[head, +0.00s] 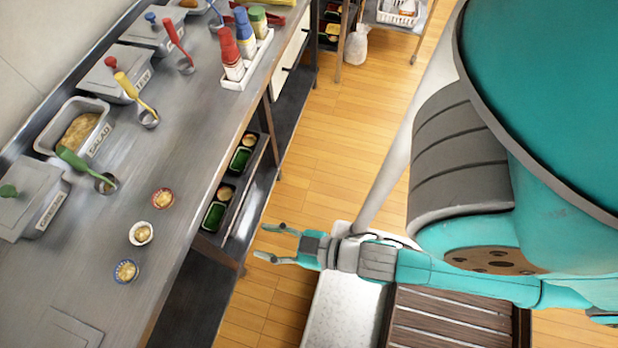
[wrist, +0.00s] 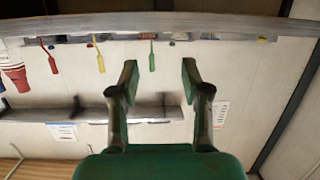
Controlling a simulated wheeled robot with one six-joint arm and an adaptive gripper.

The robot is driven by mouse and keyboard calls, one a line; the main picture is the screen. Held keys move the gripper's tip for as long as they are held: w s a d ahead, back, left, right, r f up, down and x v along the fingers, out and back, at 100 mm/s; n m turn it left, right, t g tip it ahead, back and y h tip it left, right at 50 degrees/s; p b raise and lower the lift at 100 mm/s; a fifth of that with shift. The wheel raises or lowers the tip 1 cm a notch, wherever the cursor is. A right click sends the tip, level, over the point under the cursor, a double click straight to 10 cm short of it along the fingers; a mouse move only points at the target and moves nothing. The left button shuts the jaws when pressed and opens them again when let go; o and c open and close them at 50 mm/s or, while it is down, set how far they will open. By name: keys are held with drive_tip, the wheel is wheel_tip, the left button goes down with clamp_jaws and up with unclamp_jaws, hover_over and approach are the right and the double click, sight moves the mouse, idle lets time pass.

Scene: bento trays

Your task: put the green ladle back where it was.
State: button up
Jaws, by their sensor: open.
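The green ladle (head: 76,161) is on the steel counter in the head view. Its metal bowl is on the counter, and its green handle tilts up toward the left, between the open food container (head: 101,131) and the lidded container with a green knob (head: 38,187). The ladle also shows in the wrist view (wrist: 151,60), small and far off. My gripper (head: 262,243) is open and empty, out over the floor to the right of the counter. In the wrist view, its two fingers (wrist: 159,75) are spread with nothing between them.
A yellow ladle (head: 127,87) and a red ladle (head: 175,40) stand farther back by lidded containers. Three small cups, one white (head: 141,233), sit near the green ladle. A white bottle caddy (head: 256,64) stands at the counter's right edge. The counter front is mostly clear.

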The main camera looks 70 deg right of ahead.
drive_tip(key=s+d+r+m, duration=0.1)
drive_tip(key=s+r, duration=0.3)
drive_tip(key=s, duration=0.6)
drive_tip(key=shift+h, duration=0.4)
